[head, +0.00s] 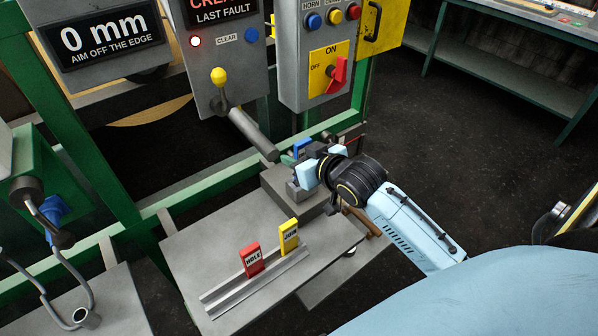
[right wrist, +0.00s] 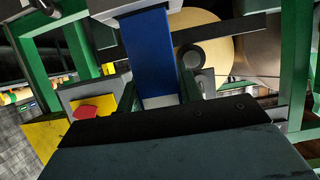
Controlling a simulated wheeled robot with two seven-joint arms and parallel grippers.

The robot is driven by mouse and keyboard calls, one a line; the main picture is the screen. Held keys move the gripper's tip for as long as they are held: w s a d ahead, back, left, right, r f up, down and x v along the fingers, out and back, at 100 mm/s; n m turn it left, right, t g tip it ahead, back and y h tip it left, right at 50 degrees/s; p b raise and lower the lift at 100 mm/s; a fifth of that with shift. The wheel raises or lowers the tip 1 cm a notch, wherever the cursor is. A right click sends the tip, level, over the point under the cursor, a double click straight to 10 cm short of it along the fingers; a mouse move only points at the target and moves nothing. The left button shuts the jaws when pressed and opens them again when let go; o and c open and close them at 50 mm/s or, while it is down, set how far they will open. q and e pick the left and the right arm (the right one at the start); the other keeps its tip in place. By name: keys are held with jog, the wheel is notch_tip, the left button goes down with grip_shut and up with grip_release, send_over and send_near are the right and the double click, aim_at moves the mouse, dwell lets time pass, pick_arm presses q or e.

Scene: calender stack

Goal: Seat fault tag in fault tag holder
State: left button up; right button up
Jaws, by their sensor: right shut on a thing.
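My right gripper (head: 306,165) is shut on a blue tag (head: 302,146), which I take to be the fault tag. In the right wrist view the blue tag (right wrist: 150,55) stands out from between the jaws, with a grey piece (right wrist: 130,7) at its far end. The gripper is over a grey block (head: 283,197) at the back of the table; the jaws hide whether tag and block touch. A slotted rail (head: 240,292) in front holds a red HOLE tag (head: 251,259) and a yellow JOIN tag (head: 289,236) upright. I cannot tell which part is the fault tag holder.
A grey lever (head: 250,132) reaches down close to the gripper's left. Control boxes (head: 322,50) and a green frame (head: 200,192) stand behind. The grey table (head: 190,250) has bare room left of the rail.

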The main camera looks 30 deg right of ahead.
notch_tip(320, 180, down, 3)
jog(key=shift+f+b, duration=0.2)
jog(key=shift+b, duration=0.2)
jog(key=shift+f, duration=0.25)
jog(key=shift+f, duration=0.1)
jog(key=o, duration=1)
jog(key=shift+c, duration=0.2)
